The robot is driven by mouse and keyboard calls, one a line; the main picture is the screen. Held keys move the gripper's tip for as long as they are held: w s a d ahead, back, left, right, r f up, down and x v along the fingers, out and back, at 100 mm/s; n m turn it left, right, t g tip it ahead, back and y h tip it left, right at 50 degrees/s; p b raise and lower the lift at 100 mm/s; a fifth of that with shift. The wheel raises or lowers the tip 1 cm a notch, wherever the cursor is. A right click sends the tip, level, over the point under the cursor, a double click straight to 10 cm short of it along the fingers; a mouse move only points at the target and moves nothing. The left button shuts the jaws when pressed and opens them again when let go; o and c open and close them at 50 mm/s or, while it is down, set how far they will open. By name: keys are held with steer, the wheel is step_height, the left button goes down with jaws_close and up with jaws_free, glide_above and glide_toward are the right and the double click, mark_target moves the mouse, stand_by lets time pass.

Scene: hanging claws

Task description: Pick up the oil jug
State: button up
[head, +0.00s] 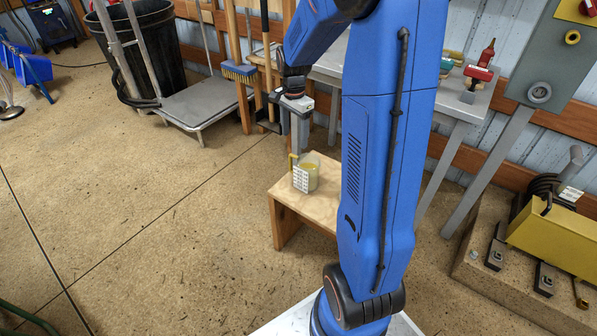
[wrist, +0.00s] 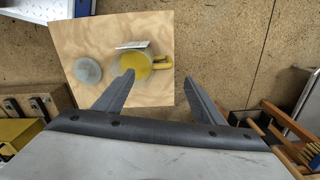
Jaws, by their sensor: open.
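The oil jug (head: 309,174) is a clear jug with yellow oil, a yellow handle and a white label, standing upright on a small wooden stool (head: 321,206). In the wrist view the jug (wrist: 135,65) is seen from above, with its yellow handle (wrist: 163,62) pointing right. My gripper (head: 299,148) is above the jug and pointing down in the head view. In the wrist view my gripper (wrist: 162,84) is open and empty, its two fingertips spread below the jug and its handle. Whether a finger touches the jug cannot be told.
A round grey object (wrist: 88,71) sits on the stool beside the jug. A workbench (head: 462,100) stands behind my arm. A grey cart (head: 200,103) and a black bin (head: 150,45) are at the back left. A yellow box (head: 560,240) is at the right. The left floor is clear.

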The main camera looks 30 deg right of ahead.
glide_above(294, 172)
steer(key=f, duration=1.1)
steer(key=shift+s+d+f, duration=0.1)
steer(key=shift+s+f, duration=0.1)
steer(key=shift+s, duration=0.05)
steer(key=shift+w+f, duration=0.2)
steer(key=shift+f, duration=2.45)
jaws_close()
steer(key=shift+r, duration=0.2)
steer(key=shift+r, duration=4.75)
